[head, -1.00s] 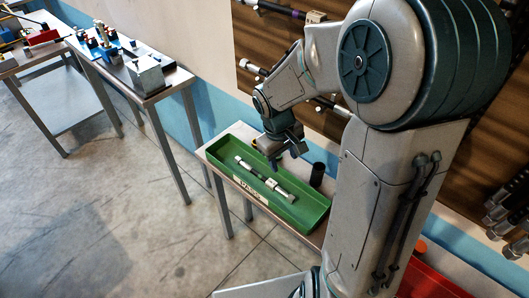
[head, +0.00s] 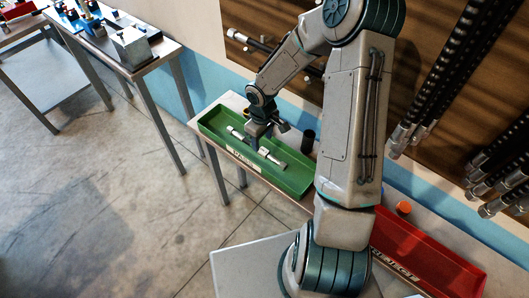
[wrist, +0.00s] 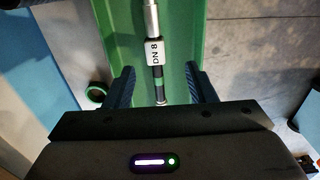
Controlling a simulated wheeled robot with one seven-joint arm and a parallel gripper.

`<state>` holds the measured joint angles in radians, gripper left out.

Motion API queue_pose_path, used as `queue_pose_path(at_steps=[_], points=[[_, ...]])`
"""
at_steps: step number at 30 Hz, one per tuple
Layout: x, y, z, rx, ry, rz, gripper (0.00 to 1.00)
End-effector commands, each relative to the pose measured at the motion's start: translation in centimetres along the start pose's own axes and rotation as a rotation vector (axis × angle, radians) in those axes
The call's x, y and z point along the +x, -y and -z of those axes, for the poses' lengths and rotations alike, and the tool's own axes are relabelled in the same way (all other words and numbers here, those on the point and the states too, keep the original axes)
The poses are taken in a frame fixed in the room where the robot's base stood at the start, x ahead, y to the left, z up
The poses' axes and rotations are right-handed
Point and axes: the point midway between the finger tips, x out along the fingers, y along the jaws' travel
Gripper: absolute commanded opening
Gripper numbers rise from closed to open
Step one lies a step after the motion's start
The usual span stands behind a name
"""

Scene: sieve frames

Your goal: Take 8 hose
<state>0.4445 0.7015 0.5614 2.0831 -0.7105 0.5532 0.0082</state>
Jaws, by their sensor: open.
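A short hose with silver end fittings (head: 272,157) lies in the green tray (head: 292,187) on the bench. My gripper (head: 258,142) is low over the tray and covers the hose's middle in the head view. In the wrist view my gripper (wrist: 160,86) is open, with one finger on each side of the hose. I see gaps between hose and fingers. The exact height of the fingers above the tray floor cannot be told.
A dark upright cylinder (head: 307,141) stands close behind the tray. A red tray (head: 425,255) marked "REJECT" and an orange round thing (head: 403,207) are at the right. Dark hoses (head: 440,80) hang on the wall board. Another table (head: 158,68) with a metal block stands at left.

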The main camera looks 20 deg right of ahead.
Motion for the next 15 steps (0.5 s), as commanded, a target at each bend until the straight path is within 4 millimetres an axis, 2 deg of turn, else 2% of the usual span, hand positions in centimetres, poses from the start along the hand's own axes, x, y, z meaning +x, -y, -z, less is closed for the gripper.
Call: queue_pose_path(at_steps=[8, 15], points=[[1.7, -0.1, 0.0, -0.002, 0.001, 0.000, 0.50], [4.5, -0.7, -0.1, -0.003, 0.003, 0.002, 0.50]])
